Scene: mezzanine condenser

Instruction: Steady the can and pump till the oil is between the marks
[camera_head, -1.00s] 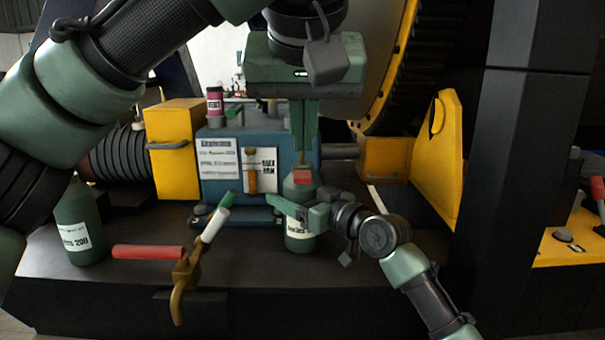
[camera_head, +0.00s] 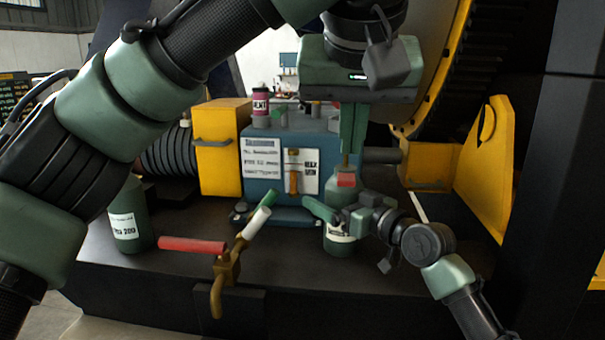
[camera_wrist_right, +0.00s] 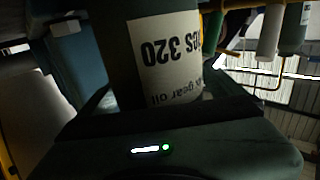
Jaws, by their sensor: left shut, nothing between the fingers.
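The dark green oil can (camera_head: 341,242) stands upright on the dark deck, with a red label on its shoulder and a brass-coloured pump rod (camera_head: 346,160) at its top. My left gripper (camera_head: 347,150) points down over the rod, shut and empty, its fingertips at the rod's top; contact is unclear. My right gripper (camera_head: 340,212) is low at the can, fingers around its body. The right wrist view shows the can's label (camera_wrist_right: 165,60) close before the palm. The sight gauge (camera_head: 293,180) has an amber column beside MAX and MIN lettering; its exact level is too small to read.
Another green bottle (camera_head: 126,225) stands left. A brass valve (camera_head: 227,270) with a red handle (camera_head: 193,245) is at the deck's front. A yellow guard (camera_head: 485,170) is right.

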